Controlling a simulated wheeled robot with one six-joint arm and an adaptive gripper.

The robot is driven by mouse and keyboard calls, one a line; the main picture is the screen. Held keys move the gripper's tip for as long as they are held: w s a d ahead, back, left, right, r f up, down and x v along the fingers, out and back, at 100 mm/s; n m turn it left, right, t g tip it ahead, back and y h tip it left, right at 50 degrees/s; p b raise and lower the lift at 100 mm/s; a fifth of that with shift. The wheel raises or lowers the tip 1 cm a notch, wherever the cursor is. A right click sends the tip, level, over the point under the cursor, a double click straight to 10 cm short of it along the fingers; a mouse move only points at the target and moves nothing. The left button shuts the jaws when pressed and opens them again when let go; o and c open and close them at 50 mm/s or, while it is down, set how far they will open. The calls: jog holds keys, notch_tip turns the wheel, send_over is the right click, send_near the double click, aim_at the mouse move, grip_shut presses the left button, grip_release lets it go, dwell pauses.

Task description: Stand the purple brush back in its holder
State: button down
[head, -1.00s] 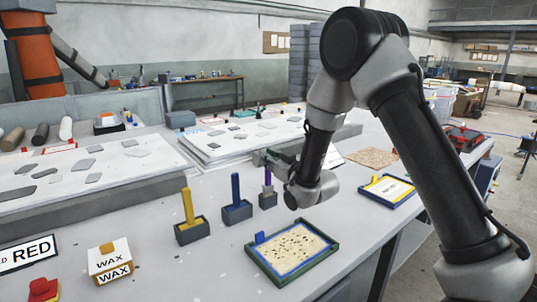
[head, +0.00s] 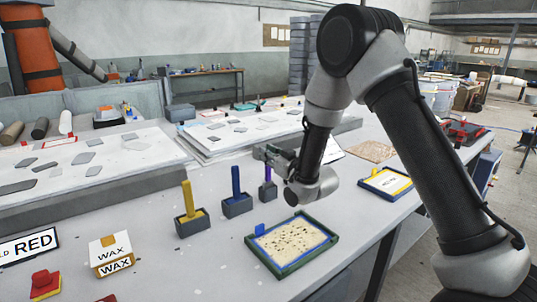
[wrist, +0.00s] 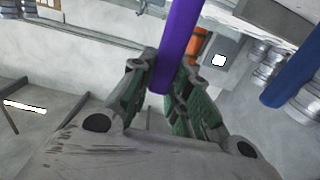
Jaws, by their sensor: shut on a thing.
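The purple brush (head: 267,173) is upright at its small dark grey holder (head: 267,193), right of the blue brush. Its lower part appears to be in or just above the holder; I cannot tell if it is fully down. My gripper (head: 264,154) is at the top of the purple brush and shut on it. In the wrist view the purple brush (wrist: 178,45) runs between the fingers of my gripper (wrist: 165,92). My wrist partly covers the area right of the holder in the head view.
A blue brush (head: 236,183) and a yellow brush (head: 188,198) stand in holders to the left. The blue one shows close by in the wrist view (wrist: 290,82). A green-framed tray (head: 293,246) lies in front. White mould boards (head: 235,140) lie behind.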

jog(key=c, duration=1.3)
grip_release()
jog(key=shift+s, duration=0.1)
jog(key=v, duration=1.2)
